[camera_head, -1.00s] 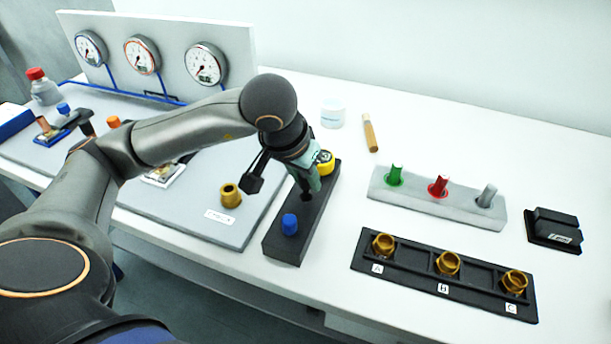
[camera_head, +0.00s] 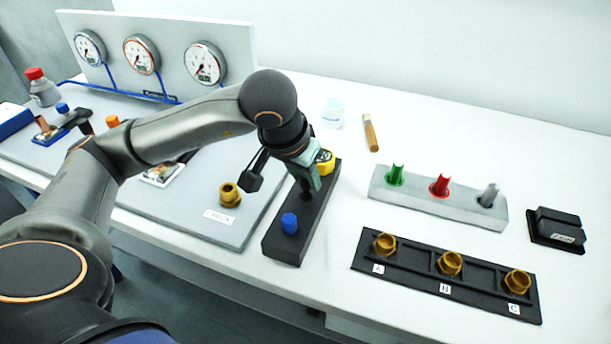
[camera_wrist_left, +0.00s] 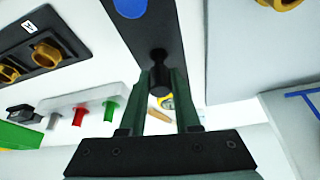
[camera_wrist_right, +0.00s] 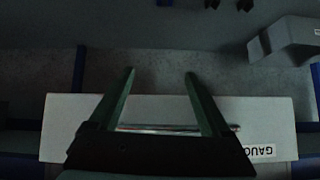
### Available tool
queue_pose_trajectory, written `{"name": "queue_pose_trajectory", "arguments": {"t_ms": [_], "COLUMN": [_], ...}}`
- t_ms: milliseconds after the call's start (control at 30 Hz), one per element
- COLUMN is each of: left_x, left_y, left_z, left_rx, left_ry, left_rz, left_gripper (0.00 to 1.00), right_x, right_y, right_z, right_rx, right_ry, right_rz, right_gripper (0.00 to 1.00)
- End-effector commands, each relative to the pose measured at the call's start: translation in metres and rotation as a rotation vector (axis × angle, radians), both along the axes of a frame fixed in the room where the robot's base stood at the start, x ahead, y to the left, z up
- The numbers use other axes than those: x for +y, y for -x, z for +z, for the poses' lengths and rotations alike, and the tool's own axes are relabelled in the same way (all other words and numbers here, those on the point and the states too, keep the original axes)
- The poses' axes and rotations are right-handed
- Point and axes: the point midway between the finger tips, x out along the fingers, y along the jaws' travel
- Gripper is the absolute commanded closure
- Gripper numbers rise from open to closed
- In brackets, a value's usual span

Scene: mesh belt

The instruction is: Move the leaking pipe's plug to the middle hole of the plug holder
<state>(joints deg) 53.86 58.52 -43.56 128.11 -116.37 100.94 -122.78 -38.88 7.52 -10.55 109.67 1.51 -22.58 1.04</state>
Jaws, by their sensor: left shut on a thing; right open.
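The plug holder (camera_head: 283,246) is a long black block right of the grey board. A blue plug (camera_head: 289,223) stands at its near end and a yellow plug (camera_head: 324,161) at its far end. My left gripper (camera_head: 306,188) is over its middle. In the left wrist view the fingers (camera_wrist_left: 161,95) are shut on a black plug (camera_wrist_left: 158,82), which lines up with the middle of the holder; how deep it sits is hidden. An open brass fitting (camera_head: 229,196) stands on the board by a label. My right gripper (camera_wrist_right: 160,85) is open and empty.
A black tray (camera_head: 412,272) with brass fittings A, B and C lies right of the holder. Behind it is a grey block (camera_head: 419,197) with green, red and grey pegs. Three gauges (camera_head: 203,64) stand at the back left. Clear table lies between holder and trays.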

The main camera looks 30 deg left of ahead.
Motion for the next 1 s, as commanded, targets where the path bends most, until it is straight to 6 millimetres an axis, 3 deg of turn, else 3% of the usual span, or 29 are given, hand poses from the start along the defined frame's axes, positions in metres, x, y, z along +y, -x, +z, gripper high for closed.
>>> {"name": "queue_pose_trajectory", "arguments": {"t_ms": [1000], "left_x": [0.000], "left_y": [0.000], "left_z": [-0.013], "left_rx": [0.000], "left_ry": [-0.001], "left_rz": [0.001], "left_gripper": [1.00], "right_x": [0.000], "right_y": [0.000], "right_z": [-0.017], "right_rx": [0.000], "right_ry": [0.000], "right_rz": [0.000], "right_gripper": [0.18]}}
